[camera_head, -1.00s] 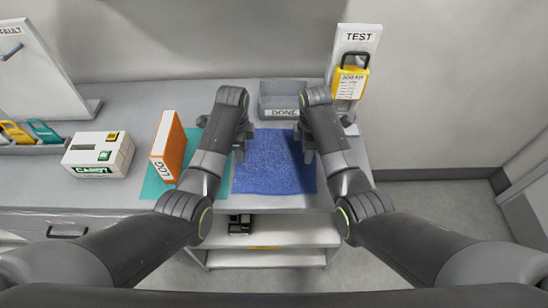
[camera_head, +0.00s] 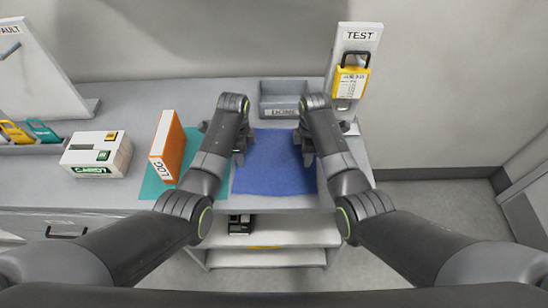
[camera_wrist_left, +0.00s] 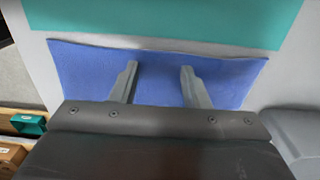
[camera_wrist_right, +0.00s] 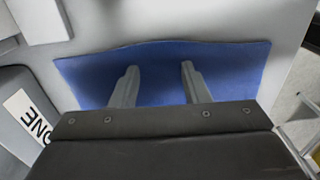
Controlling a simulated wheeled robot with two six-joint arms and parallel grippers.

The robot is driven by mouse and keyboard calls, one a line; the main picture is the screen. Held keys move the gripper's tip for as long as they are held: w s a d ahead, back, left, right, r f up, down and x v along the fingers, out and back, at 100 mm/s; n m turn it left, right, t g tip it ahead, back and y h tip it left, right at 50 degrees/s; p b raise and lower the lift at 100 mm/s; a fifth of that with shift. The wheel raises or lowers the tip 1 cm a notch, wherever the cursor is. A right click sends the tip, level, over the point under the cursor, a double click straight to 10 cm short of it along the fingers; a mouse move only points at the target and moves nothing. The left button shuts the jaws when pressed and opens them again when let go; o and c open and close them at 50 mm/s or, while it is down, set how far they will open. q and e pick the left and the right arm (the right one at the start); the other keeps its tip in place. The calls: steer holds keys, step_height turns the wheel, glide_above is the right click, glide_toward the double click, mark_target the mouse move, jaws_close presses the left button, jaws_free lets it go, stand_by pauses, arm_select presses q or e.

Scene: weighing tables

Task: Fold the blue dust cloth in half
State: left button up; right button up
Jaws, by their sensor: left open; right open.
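The blue dust cloth (camera_head: 272,165) lies spread flat on the grey table. It also shows in the left wrist view (camera_wrist_left: 155,75) and in the right wrist view (camera_wrist_right: 155,75). My left gripper (camera_head: 240,156) is open over the cloth's left edge, with its two fingers (camera_wrist_left: 158,75) apart and nothing between them but cloth below. My right gripper (camera_head: 308,157) is open over the cloth's right edge, its fingers (camera_wrist_right: 158,75) also apart. Whether the fingertips touch the cloth cannot be told.
A teal mat (camera_head: 155,186) with an orange and white LOG binder (camera_head: 168,145) lies left of the cloth. A grey DONE tray (camera_head: 283,92) stands behind it. A white box (camera_head: 96,154) stands further left.

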arm_select(q)
steer(key=shift+f, duration=0.1)
steer(key=shift+c, duration=0.5)
arm_select(e)
steer(key=shift+f, duration=0.1)
steer(key=shift+c, duration=0.5)
arm_select(q)
steer(key=shift+s, duration=0.1)
jaws_close()
arm_select(e)
steer(key=shift+s, duration=0.1)
jaws_close()
steer(key=shift+r, duration=0.2)
